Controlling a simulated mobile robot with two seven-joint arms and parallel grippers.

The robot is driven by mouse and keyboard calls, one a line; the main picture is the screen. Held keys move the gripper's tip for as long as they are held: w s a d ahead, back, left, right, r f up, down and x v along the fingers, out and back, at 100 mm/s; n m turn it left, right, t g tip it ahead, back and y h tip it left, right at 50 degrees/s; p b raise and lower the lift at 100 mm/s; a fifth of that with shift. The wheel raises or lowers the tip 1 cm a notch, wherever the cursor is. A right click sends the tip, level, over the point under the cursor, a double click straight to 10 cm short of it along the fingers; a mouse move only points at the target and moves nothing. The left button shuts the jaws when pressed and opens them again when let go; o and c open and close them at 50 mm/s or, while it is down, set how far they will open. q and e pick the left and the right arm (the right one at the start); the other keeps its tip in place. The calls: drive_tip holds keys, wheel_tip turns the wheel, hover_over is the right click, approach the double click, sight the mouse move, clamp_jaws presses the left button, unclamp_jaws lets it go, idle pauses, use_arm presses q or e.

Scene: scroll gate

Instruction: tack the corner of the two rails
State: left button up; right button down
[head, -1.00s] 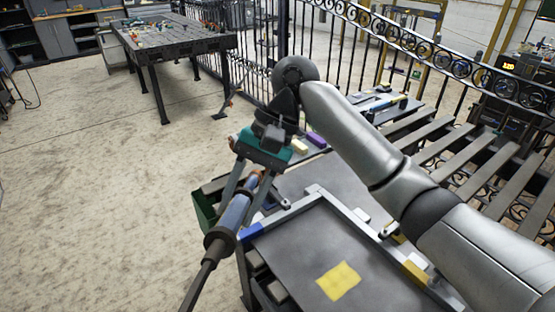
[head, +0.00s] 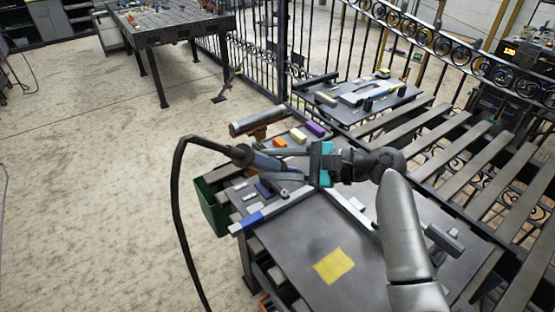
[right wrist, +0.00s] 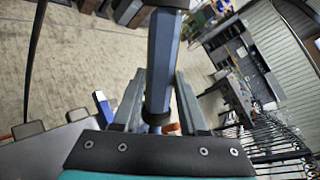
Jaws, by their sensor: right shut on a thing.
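My right gripper (head: 272,166) is shut on the blue handle of a welding torch (head: 262,161). The torch lies roughly level, with its black cable end pointing left and the cable hanging down. In the right wrist view the blue handle (right wrist: 163,65) stands between the two grey fingers (right wrist: 157,108). One silver rail (head: 285,204) with a blue-marked end lies on the dark cart top (head: 300,245). A second silver rail (head: 358,212) runs down to the right. Their corner is partly hidden by my gripper, above it in the picture. My left gripper is out of view.
A grey cylinder (head: 258,121) and orange, cream and purple blocks (head: 315,129) lie behind the torch. A green bin (head: 212,208) hangs at the cart's left. A yellow patch (head: 334,265) marks the cart top. A slatted bench (head: 465,170) stands right.

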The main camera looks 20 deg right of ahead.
drive_tip(key=shift+d+f+t, duration=0.25)
drive_tip(key=shift+d+t, duration=0.15)
drive_tip(key=shift+d, duration=0.05)
drive_tip(key=shift+w+d+f+b, duration=0.1)
drive_tip(key=shift+f+b, duration=0.1)
drive_tip(key=shift+b, duration=0.1)
drive_tip(key=w+d+f+b, duration=0.2)
drive_tip(key=d+f+b, duration=0.1)
drive_tip(key=b, duration=0.5)
drive_tip(key=shift+w+d+f+b, duration=0.3)
drive_tip(key=shift+d+f+b, duration=0.1)
drive_tip(key=shift+f, duration=0.4)
drive_tip(key=c, duration=1)
unclamp_jaws()
clamp_jaws()
